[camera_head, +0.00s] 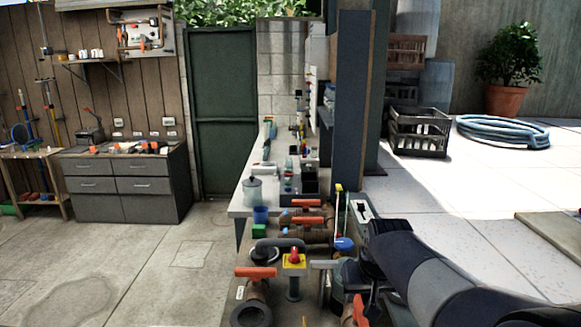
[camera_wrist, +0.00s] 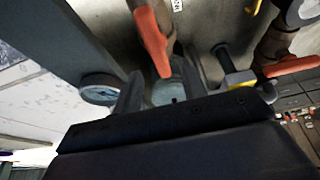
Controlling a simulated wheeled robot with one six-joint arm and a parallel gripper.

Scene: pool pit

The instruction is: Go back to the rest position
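My dark arm reaches in from the lower right in the camera_head view. My gripper (camera_head: 352,275) is at its end, low over the pipework and partly lost among dark parts. In the camera_wrist view its two grey fingers (camera_wrist: 160,85) stand apart beyond the black gripper body. A grey rounded part (camera_wrist: 168,92) shows between them, and I cannot tell whether they touch it. An orange valve handle (camera_wrist: 152,38) lies just beyond the fingers.
Pipes with orange handles (camera_head: 256,273) and a yellow-collared red knob (camera_head: 294,259) crowd the gripper's left. A round gauge (camera_wrist: 100,90) is close by. A workbench (camera_head: 242,205) stands behind. Open paving (camera_head: 465,190) lies right, a concrete floor (camera_head: 130,260) left.

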